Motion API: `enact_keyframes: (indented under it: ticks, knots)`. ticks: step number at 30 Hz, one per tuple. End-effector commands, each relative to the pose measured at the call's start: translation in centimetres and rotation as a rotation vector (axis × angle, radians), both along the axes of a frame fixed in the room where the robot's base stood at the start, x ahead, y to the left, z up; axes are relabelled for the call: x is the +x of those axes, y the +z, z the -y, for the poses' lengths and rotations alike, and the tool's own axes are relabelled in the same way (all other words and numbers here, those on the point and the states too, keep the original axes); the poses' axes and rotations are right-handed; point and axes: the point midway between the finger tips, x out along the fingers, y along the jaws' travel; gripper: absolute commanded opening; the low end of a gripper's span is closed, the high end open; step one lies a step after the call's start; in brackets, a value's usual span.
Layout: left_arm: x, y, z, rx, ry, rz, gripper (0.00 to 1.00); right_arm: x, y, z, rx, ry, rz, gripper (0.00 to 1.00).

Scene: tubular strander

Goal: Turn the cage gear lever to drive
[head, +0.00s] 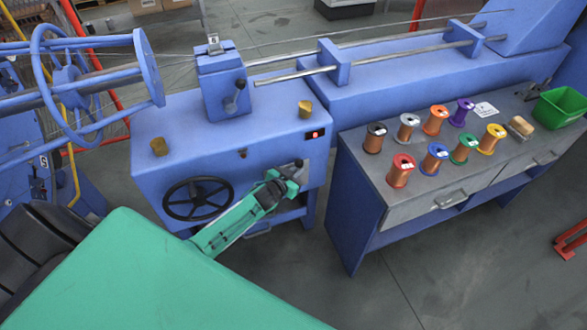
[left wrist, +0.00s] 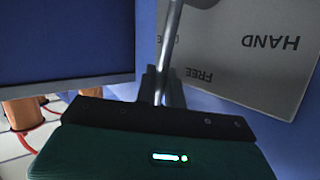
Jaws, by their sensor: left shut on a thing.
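The cage gear lever shows in the left wrist view as a thin metal rod (left wrist: 171,40), running down, slightly tilted, between my fingers. My left gripper (left wrist: 160,88) is shut on the rod. In the head view my left gripper (head: 287,174) is at the front right of the blue machine cabinet (head: 225,140), where a small dark knob (head: 298,163) shows beside it. The gripper hides most of the lever there. My right gripper is not in view.
A black handwheel (head: 198,199) is on the cabinet front, left of my arm. A bench (head: 370,180) with several wire spools and a green bin (head: 560,106) stands to the right. The floor between is clear.

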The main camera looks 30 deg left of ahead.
Motion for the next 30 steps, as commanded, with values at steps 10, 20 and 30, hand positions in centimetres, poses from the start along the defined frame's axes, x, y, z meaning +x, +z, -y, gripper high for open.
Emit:
enact_keyframes:
  ticks: [10,20,30]
  knots:
    - [1.1,0.1,0.9,0.093,-0.001,-0.109,0.0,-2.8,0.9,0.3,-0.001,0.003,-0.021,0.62]
    - [2.3,-0.8,2.0,0.208,-0.001,-0.245,0.0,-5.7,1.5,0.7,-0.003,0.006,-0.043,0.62]
    - [2.7,-1.5,2.3,0.258,0.0,-0.303,0.0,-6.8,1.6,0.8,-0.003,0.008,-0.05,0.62]
